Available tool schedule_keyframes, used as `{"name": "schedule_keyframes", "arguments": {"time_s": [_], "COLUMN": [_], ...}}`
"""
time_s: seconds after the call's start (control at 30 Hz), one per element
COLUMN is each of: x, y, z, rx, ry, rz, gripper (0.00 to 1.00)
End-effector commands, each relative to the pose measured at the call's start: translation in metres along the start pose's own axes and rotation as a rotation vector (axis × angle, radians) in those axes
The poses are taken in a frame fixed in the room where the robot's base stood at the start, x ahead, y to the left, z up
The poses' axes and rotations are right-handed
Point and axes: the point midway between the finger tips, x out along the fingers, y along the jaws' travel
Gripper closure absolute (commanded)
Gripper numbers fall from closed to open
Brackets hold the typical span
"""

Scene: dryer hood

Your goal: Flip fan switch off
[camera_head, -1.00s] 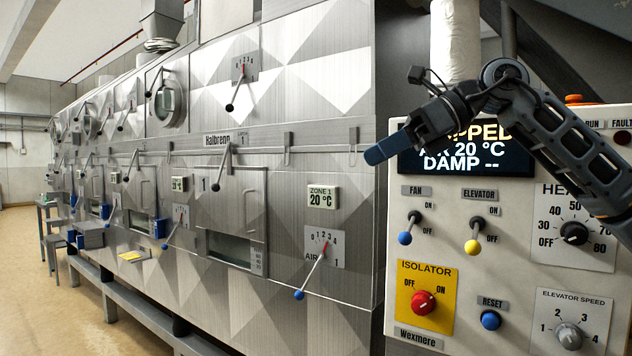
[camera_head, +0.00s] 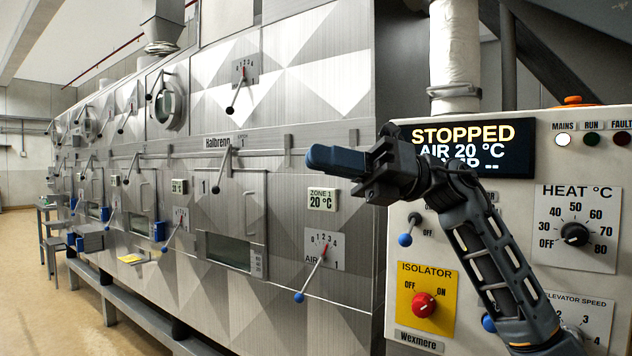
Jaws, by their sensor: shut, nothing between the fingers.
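The fan switch (camera_head: 407,232) is a small toggle with a blue ball tip on the left of the cream control panel (camera_head: 393,270). Its lever hangs down and slightly left, with its tip beside the OFF mark. My gripper (camera_head: 312,158) is shut and empty. It points left, above and to the left of the fan switch in the picture, and appears apart from it. My arm hides the FAN label and the elevator switch. The display (camera_head: 462,134) reads STOPPED, AIR 20 °C, with its lowest line partly covered.
The yellow isolator plate with a red knob (camera_head: 424,304) is below the fan switch. The heat dial (camera_head: 574,234) is at the right. My arm partly covers the blue reset button (camera_head: 488,323) and elevator speed dial. The metal dryer wall (camera_head: 290,235) with levers fills the left.

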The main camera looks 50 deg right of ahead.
Motion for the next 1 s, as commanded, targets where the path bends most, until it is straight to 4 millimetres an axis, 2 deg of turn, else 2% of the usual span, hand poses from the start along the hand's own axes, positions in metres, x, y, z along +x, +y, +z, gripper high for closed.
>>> {"name": "schedule_keyframes", "arguments": {"time_s": [0.5, 1.0], "x": [0.020, 0.022], "y": [0.012, 0.014], "z": [-0.030, -0.041], "rx": [0.213, 0.300], "ry": [-0.259, -0.349], "rz": [0.270, 0.352], "gripper": [1.00, 1.00]}}
